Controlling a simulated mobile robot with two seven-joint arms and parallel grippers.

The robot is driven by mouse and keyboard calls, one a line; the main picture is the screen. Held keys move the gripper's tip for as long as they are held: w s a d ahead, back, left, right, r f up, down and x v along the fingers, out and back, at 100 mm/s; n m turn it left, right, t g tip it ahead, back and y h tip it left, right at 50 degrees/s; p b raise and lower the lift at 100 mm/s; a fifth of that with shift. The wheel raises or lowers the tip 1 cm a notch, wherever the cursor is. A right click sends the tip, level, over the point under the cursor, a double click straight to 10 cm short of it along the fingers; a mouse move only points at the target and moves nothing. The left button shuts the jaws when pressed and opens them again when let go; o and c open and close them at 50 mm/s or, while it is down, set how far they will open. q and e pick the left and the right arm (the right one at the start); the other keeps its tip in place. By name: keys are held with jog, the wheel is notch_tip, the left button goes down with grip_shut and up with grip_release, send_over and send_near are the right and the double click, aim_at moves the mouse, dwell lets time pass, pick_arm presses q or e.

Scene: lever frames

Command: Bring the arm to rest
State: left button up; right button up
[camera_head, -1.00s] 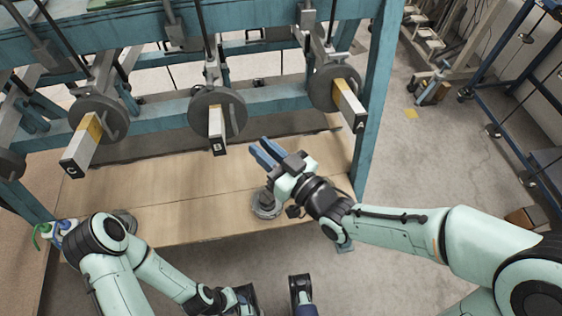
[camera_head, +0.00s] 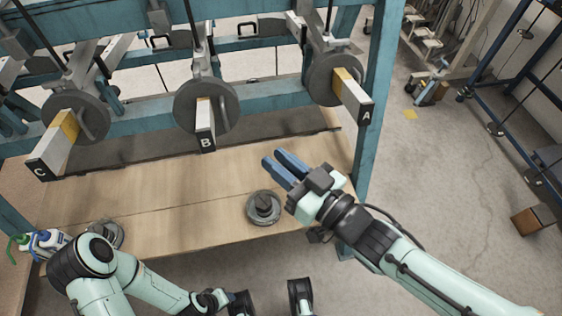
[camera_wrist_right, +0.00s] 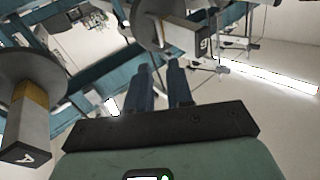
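My right gripper (camera_head: 273,158) is over the right part of the wooden bench (camera_head: 180,205), its two blue fingers apart and nothing between them. Its fingers also show apart in the right wrist view (camera_wrist_right: 158,67). It is clear of lever A (camera_head: 352,98), below and to the left of its end block. Lever B (camera_head: 205,125) and lever C (camera_head: 52,148) stand farther left, each with a grey disc and a lettered block. My left arm (camera_head: 95,255) is folded at the lower left; its gripper fingers do not show.
A grey round weight (camera_head: 263,208) lies on the bench left of my right wrist. Another round piece (camera_head: 107,235) and white bottles (camera_head: 42,240) are at the left.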

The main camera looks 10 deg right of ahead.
jog(key=w+d+f+m+g+h, duration=0.2)
jog(key=f, duration=0.7)
jog(key=w+d+f+m+g+h, duration=0.1)
jog(key=d+f+m, duration=0.1)
jog(key=f, duration=0.8)
jog(key=w+d+f+m+g+h, duration=0.2)
jog(key=f+m, duration=0.1)
jog(key=f, duration=0.6)
jog(key=s+d+f+m+g+h, duration=0.1)
jog(key=s+f+g, duration=0.4)
jog(key=s+f, duration=0.65)
jog(key=s+d+f+m+g+h, duration=0.15)
jog(key=s+f+g, duration=0.25)
jog(key=s+f, duration=0.75)
pick_arm(q)
jog(key=s+d+r+g+p, duration=0.1)
jog(key=s+r+p, duration=0.1)
jog(key=r+p, duration=0.6)
jog(key=s+d+r+g+p, duration=0.1)
jog(key=s+r+p, duration=0.1)
jog(key=r+p, duration=0.7)
jog(key=shift+s+d+m+h, duration=0.2)
jog(key=shift+s+m+h, duration=0.1)
jog(key=shift+s+h, duration=0.1)
pick_arm(e)
notch_tip(320, 180, up, 14)
jog(key=a+g+y, duration=0.1)
jog(key=a+g, duration=0.1)
jog(key=a, duration=0.1)
